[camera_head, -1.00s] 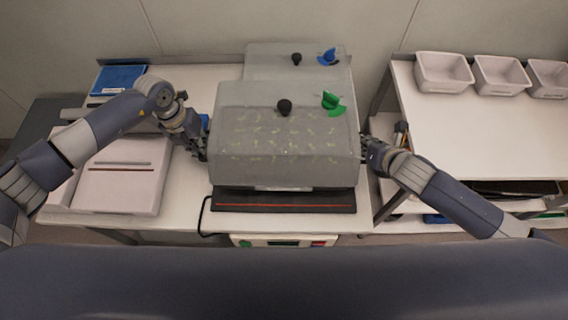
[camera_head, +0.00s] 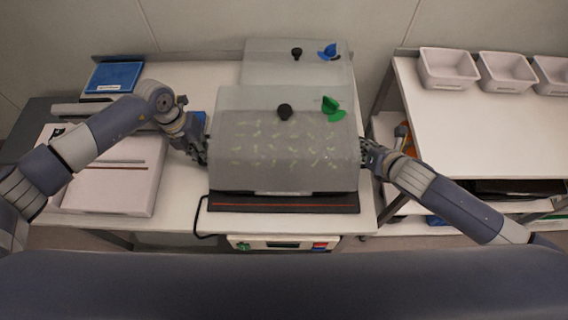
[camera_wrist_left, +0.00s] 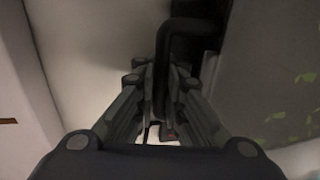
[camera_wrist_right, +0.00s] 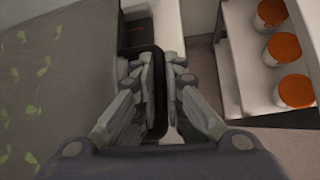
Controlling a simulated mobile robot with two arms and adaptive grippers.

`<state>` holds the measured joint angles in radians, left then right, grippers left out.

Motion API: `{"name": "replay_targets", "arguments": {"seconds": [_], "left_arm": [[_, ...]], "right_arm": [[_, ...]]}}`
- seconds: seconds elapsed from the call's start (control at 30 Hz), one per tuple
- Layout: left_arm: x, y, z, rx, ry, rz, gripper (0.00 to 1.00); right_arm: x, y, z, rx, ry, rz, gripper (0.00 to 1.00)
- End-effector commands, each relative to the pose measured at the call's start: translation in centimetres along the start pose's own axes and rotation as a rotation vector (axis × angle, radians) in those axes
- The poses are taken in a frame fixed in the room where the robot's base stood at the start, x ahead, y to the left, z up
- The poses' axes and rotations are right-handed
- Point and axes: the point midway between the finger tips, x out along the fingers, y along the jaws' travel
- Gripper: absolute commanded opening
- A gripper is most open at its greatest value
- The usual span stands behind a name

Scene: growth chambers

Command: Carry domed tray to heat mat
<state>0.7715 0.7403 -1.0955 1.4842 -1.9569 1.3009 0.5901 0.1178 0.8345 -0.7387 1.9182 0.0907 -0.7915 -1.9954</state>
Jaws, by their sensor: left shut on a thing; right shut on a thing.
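A domed tray (camera_head: 235,160) with a clear grey lid, a black knob and a green vent shows rows of seedlings inside. It is at the middle of the bench, over the rear of a black heat mat (camera_head: 284,208) with a red line. Whether it touches the mat is hidden. My left gripper (camera_head: 203,155) is shut on the tray's left handle; the left wrist view shows a dark handle (camera_wrist_left: 172,60) between the fingers. My right gripper (camera_head: 367,158) is shut on the right handle, a black loop (camera_wrist_right: 160,95) in the right wrist view.
A second domed tray (camera_head: 270,68) with a blue vent stands behind. A white box (camera_head: 115,185) lies on the left, with a blue item (camera_head: 115,76) behind it. A controller (camera_head: 285,244) is below the mat. A right-hand table (camera_head: 470,130) holds white bins (camera_head: 447,68).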

Motion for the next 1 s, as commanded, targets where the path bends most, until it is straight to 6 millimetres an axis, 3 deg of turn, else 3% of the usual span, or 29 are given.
{"name": "replay_targets", "arguments": {"seconds": [0.17,0.2,0.27,0.3,0.77,1.0], "left_arm": [[0.8,0.7,0.1,-0.005,-0.002,0.009,0.0],[0.8,0.7,0.0,-0.006,0.0,0.01,0.12],[0.7,0.7,0.0,-0.005,0.001,0.01,0.25],[0.7,0.6,0.0,-0.005,0.001,0.009,0.3],[0.7,0.1,0.0,0.0,0.0,-0.001,0.3],[-1.8,0.1,0.1,0.001,-0.004,-0.001,0.3]], "right_arm": [[0.7,-0.7,-0.3,-0.003,-0.006,-0.011,0.0],[0.7,-0.7,-0.5,-0.002,-0.001,-0.013,0.15],[0.6,-0.7,-0.4,-0.002,-0.001,-0.013,0.28],[0.6,-0.6,-0.4,-0.002,-0.001,-0.012,0.3],[0.5,-0.1,-0.6,0.0,0.001,0.0,0.3],[0.5,0.0,-0.6,0.001,0.001,0.003,0.3]]}}
